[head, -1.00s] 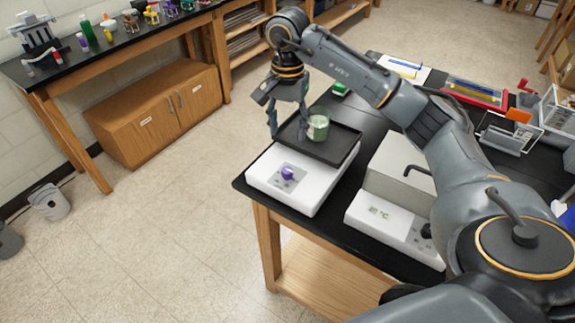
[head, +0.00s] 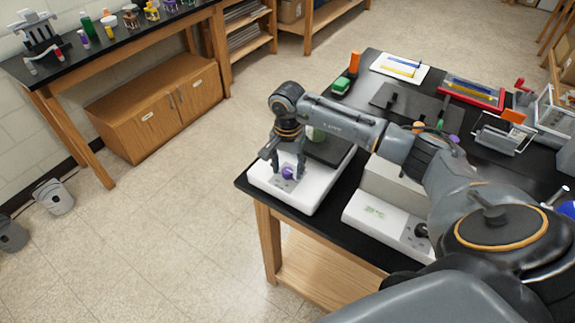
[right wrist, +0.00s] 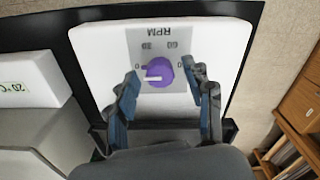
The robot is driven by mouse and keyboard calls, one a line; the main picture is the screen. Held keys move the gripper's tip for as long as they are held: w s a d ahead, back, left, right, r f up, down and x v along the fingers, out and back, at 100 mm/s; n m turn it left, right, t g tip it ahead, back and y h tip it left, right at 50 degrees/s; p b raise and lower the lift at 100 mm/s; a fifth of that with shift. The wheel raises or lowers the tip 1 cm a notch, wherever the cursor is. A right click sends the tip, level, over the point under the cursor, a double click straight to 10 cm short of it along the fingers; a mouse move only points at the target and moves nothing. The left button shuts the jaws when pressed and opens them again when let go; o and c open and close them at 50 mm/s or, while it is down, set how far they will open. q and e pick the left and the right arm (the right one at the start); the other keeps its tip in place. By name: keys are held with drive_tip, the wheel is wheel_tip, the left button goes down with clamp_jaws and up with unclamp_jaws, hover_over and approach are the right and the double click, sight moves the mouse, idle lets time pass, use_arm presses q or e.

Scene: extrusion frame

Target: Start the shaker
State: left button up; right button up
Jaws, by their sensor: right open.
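The shaker (head: 308,198) is a white box with a dark platform on top, at the near left corner of the black bench. Its purple knob (head: 288,173) sits on a grey panel marked RPM; in the right wrist view the knob (right wrist: 159,72) shows a white pointer line turned toward the left. A green-tinted vessel (head: 317,134) stands on the platform, partly hidden by my arm. My right gripper (head: 288,170) is open, its fingertips on either side of the knob in the head view. In the right wrist view the fingers (right wrist: 163,82) stand apart from the knob. My left gripper is not in view.
A white device (head: 385,218) with a 20 °C display stands right of the shaker. Behind are a red-framed tray (head: 473,92), a green block (head: 341,85) and an orange-topped item (head: 354,63).

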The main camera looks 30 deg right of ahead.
clamp_jaws()
